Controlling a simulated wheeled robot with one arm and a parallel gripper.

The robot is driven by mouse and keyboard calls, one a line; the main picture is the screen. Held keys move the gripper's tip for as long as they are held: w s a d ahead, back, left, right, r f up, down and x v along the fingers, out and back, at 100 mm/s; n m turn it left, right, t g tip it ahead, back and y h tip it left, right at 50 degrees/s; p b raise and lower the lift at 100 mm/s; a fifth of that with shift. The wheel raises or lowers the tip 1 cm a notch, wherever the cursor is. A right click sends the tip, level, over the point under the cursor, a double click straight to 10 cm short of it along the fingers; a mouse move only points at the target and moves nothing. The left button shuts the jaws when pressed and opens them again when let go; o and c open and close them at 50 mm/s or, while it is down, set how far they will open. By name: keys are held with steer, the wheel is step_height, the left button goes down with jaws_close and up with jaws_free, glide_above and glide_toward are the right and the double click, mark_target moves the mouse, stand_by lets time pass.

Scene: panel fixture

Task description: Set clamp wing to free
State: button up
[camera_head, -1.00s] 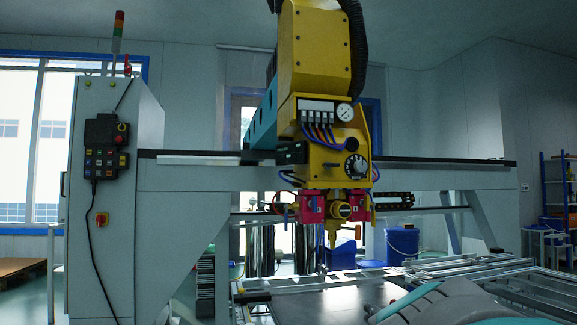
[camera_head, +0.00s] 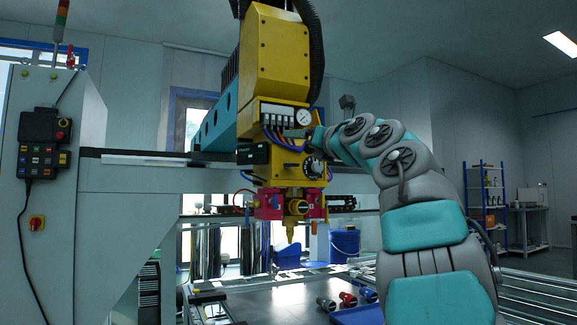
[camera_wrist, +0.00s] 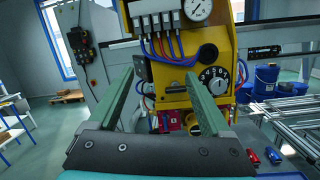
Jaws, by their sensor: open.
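The yellow machine head (camera_head: 280,55) carries a control panel. A black dial with white marks (camera_head: 314,167) sits low on it and also shows in the wrist view (camera_wrist: 214,80). A dark round knob (camera_wrist: 207,54) is just above the dial. I cannot tell for sure which part is the clamp wing; no label is readable. My gripper (camera_wrist: 160,74) is open and empty, with its two green fingers pointing at the panel.
A pressure gauge (camera_head: 304,117) and blue hoses (camera_wrist: 172,50) are on the panel close to the fingers. A black block (camera_head: 254,153) juts out at its left. Red units (camera_head: 268,206) and a nozzle hang below, over a flat table (camera_head: 265,305).

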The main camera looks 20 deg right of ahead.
steer(key=n+g+h, duration=0.1)
steer(key=n+g, duration=0.1)
glide_toward(290, 165)
steer(key=w+p, duration=0.3)
steer(key=w, duration=0.5)
steer(key=shift+w+d+r+p, duration=0.25)
steer(key=shift+d+r+p, duration=0.05)
steer(key=shift+r+p, duration=0.1)
steer(key=shift+c, duration=0.3)
jaws_close()
